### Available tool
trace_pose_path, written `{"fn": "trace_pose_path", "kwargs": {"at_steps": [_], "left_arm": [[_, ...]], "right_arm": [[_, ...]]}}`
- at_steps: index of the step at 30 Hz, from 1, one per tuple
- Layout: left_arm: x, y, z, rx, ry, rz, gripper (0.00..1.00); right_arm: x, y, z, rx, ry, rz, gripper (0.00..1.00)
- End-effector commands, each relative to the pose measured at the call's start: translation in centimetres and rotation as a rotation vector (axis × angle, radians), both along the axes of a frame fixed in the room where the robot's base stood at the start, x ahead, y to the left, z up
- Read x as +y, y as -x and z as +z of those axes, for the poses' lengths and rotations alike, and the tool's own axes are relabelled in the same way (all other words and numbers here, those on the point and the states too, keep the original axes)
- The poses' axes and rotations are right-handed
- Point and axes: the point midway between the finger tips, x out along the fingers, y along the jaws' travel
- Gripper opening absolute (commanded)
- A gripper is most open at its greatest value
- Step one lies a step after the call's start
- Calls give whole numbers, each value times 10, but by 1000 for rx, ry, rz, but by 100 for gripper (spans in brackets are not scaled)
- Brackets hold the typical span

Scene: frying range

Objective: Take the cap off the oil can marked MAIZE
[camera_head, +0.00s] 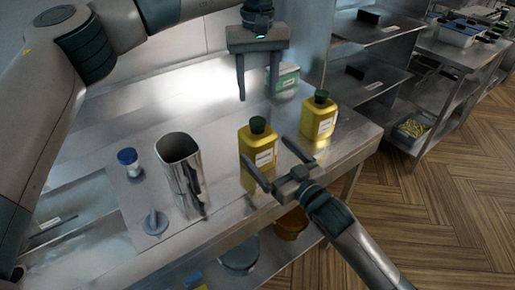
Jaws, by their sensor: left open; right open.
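Two yellow oil cans with dark green caps stand upright on the steel table (220,222). The nearer can (258,145) has its cap (258,124) on; the farther can (319,118) also has its cap (321,97) on. Each has a white label too small to read, so I cannot tell which is marked MAIZE. My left gripper (257,92) is open and empty, pointing down above and behind the nearer can. My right gripper (278,162) is open, its fingers at the nearer can's lower right; I cannot tell whether they touch it.
A tall steel container (182,165) stands left of the cans. A blue-capped shaker (129,162) and a small grey-blue knobbed object (155,222) are farther left. Steel shelving (375,75) stands at the back right.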

Motion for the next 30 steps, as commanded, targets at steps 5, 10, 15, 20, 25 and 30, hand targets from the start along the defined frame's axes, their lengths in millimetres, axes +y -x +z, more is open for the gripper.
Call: {"fn": "trace_pose_path", "kwargs": {"at_steps": [5,10,15,20,25,30], "left_arm": [[0,0,0,0,0,0,49],[0,0,0,0,0,0,49],[0,0,0,0,0,0,49],[0,0,0,0,0,0,49],[0,0,0,0,0,0,49],[0,0,0,0,0,0,49]], "right_arm": [[16,-25,1,-1,-1,0,96],[27,-42,1,0,0,0,96],[33,-51,0,0,0,0,96],[34,-53,0,0,0,0,96],[34,-53,0,0,0,0,96],[34,-53,0,0,0,0,62]]}}
